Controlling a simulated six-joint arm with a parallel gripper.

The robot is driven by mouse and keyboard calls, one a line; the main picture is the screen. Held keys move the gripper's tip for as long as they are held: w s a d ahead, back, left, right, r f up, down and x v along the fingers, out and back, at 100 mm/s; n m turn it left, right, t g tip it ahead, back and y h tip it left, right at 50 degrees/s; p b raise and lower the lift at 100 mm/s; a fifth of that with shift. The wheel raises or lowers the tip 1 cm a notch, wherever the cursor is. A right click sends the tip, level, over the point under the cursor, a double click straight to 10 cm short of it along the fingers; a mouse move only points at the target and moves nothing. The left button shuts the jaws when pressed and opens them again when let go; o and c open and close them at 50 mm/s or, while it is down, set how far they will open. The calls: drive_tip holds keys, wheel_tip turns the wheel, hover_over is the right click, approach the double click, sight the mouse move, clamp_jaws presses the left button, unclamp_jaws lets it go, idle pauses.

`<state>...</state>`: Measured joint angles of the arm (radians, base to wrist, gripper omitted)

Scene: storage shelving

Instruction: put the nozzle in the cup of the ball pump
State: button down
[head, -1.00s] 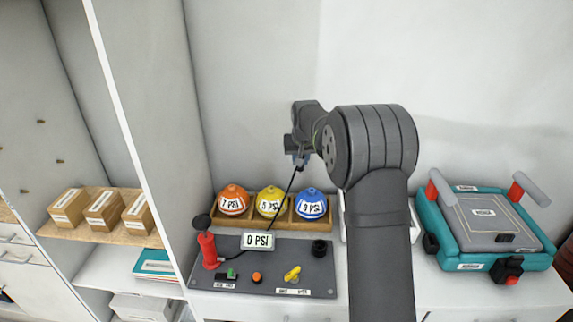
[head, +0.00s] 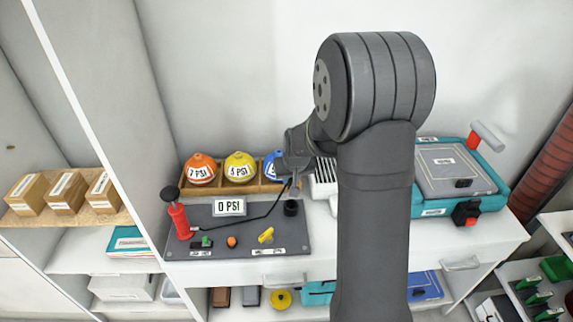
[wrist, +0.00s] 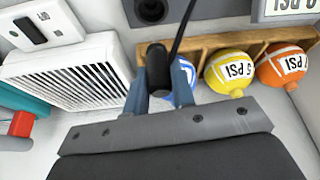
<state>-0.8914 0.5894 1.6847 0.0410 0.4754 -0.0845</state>
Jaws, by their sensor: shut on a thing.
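The ball pump is a grey panel (head: 225,242) with a red pump (head: 180,220) at its left and a black cup (head: 291,208) near its right edge. My gripper (head: 296,183) is just above the cup in the head view. In the wrist view, my gripper (wrist: 160,82) is shut on the black nozzle (wrist: 158,66), whose black hose (wrist: 183,28) runs off upward. The cup (wrist: 151,9) shows at the top of the wrist view, apart from the nozzle. In the head view my gripper mostly hides the nozzle.
Orange (head: 201,169), yellow (head: 240,167) and blue balls sit in a wooden rack (head: 222,187) behind the panel. A white vented box (wrist: 70,70) stands right of the rack. A teal case (head: 487,190) is farther right. A 0 PSI sign (head: 229,207) stands on the panel.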

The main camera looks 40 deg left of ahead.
idle(0.3)
drive_tip(key=shift+f, duration=2.9)
drive_tip(key=shift+f, duration=1.85)
drive_tip(key=c, duration=1.1)
unclamp_jaws()
drive_tip(key=shift+c, duration=1.4)
drive_tip(key=o, duration=0.4)
drive_tip(key=shift+r, duration=4.05)
